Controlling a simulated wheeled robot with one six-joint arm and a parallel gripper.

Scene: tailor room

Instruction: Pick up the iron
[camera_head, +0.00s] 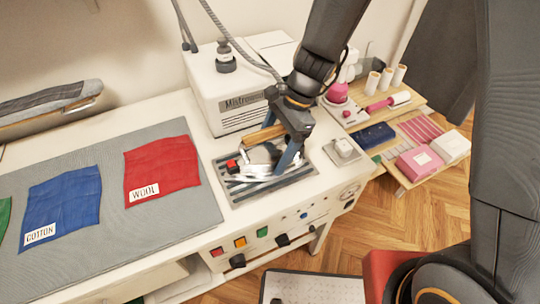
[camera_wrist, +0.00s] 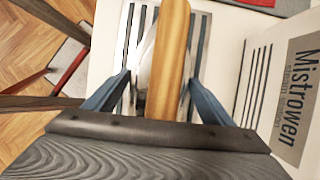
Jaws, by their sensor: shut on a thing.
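The iron (camera_head: 262,158) has a silver body, a wooden handle and a red button. It is on or just over the grey ribbed rest (camera_head: 240,190) on the white ironing station; I cannot tell whether it touches. My gripper (camera_head: 287,165) reaches down onto it from above. In the wrist view the wooden handle (camera_wrist: 168,60) runs between the two blue fingers of my gripper (camera_wrist: 165,85), which is shut on it. The fingers and handle hide part of the iron's body there.
The white Mistrowen box (camera_head: 238,90) stands right behind the iron, with a hose and cable above. Red wool (camera_head: 160,165) and blue cotton (camera_head: 62,208) cloths lie on the grey mat at left. A wooden shelf with spools and boxes (camera_head: 418,162) is at right.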

